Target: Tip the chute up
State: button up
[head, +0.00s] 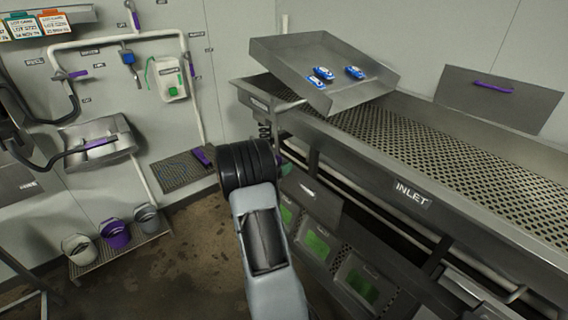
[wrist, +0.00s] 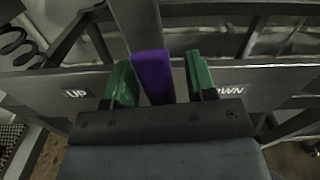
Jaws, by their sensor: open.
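A grey metal tray-like chute (head: 290,62) sits over the left end of the perforated inlet table in the head view, with three blue-and-white packs (head: 322,74) on it. I cannot tell its exact tilt. In the wrist view a purple lever handle (wrist: 152,75) stands between a plate marked UP (wrist: 76,93) on the left and DOWN (wrist: 229,90) on the right. My gripper (wrist: 158,65) is open, its green fingers on either side of the purple handle, with gaps visible. In the head view my arm hides the lever and most of the gripper.
The inlet table (head: 420,160) runs to the right, with green-fronted bins (head: 318,243) below it. Buckets (head: 115,233) stand on a low shelf at the left. Pipes and a wall sink (head: 100,140) line the left wall. The floor between is clear.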

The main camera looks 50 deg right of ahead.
jog(key=shift+s+d, duration=0.1)
jog(key=shift+d, duration=0.3)
jog(key=shift+d, duration=0.1)
jog(key=shift+c, duration=0.3)
grip_shut()
